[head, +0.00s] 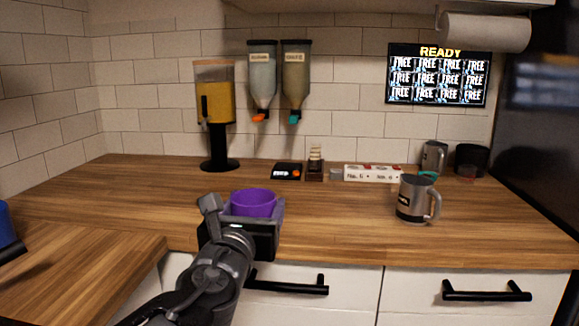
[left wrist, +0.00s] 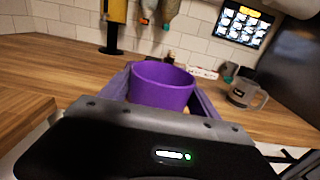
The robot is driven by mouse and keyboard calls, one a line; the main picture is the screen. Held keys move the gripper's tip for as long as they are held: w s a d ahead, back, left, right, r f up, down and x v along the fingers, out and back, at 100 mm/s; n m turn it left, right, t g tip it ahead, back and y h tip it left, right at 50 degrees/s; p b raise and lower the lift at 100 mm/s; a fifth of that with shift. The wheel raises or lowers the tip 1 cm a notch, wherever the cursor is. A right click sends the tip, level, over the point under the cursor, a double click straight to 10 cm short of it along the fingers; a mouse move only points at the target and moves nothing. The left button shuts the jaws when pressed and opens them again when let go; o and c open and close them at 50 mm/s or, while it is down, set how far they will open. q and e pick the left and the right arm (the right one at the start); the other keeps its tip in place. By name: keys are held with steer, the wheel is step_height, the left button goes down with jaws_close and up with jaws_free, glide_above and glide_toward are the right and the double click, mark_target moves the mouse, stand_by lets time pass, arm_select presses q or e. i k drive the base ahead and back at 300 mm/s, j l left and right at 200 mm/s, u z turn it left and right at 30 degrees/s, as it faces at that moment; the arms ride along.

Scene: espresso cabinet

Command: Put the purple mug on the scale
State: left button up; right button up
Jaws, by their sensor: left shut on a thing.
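The purple mug (head: 254,203) is held upright in my left gripper (head: 241,216), near the front edge of the wooden counter. The left wrist view shows the mug (left wrist: 161,84) between the two fingers of the left gripper (left wrist: 161,98), its open rim up. The scale seems to be the small black device (head: 287,171) with a lit display at the back of the counter, beyond the mug and slightly right. Nothing large stands on it. My right gripper is not in view.
A juice dispenser (head: 214,115) stands left of the scale. A grey mug (head: 416,199) stands farther right. The counter (head: 330,225) between is clear.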

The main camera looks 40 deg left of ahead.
mark_target(288, 164)
steer(key=i+j, duration=0.95)
steer(key=i, duration=0.2)
